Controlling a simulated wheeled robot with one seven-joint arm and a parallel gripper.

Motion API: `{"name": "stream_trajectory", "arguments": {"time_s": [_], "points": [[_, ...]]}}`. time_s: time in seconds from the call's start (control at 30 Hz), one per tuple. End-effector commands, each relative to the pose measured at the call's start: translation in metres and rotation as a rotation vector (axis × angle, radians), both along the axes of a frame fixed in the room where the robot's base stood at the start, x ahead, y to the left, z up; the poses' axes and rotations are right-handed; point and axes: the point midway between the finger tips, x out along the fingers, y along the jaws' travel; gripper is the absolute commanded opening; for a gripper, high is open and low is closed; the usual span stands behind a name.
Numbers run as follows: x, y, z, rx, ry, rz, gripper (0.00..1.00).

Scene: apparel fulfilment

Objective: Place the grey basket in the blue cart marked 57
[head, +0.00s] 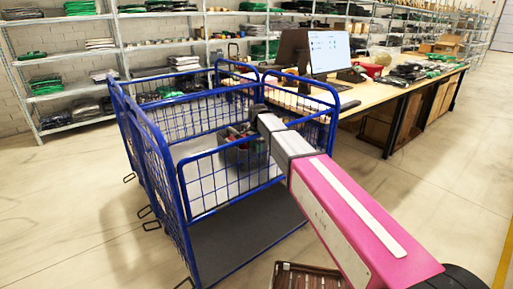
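A blue wire-mesh cart (183,185) stands in the middle of the head view, with a light upper shelf and a dark lower deck. No number can be read on it. My gripper (246,130) reaches over the cart's front side; its fingers are too small and dark to tell open from shut. Just below it is a dark greyish item with red bits (240,146), partly behind the mesh. It may be the grey basket, but I cannot tell whether it is held or resting on the shelf.
A brown slatted crate (305,277) is on the floor at the bottom, partly under my arm. A wooden worktable (385,92) with a monitor (328,52) and folded clothes stands to the right of the cart. Shelving (75,55) lines the back. Floor left of the cart is clear.

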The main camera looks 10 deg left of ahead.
Motion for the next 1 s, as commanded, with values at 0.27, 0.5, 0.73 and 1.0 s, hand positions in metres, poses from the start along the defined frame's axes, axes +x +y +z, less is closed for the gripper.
{"name": "stream_trajectory", "arguments": {"time_s": [0.27,0.5,0.73,1.0], "points": [[-0.001,0.000,0.001,-0.002,0.003,0.000,0.28],[-0.001,-0.001,0.037,0.000,0.000,0.000,0.28],[-0.003,-0.003,0.083,0.000,0.000,0.000,0.28],[-0.004,-0.004,0.121,0.000,0.000,0.000,0.28]]}}
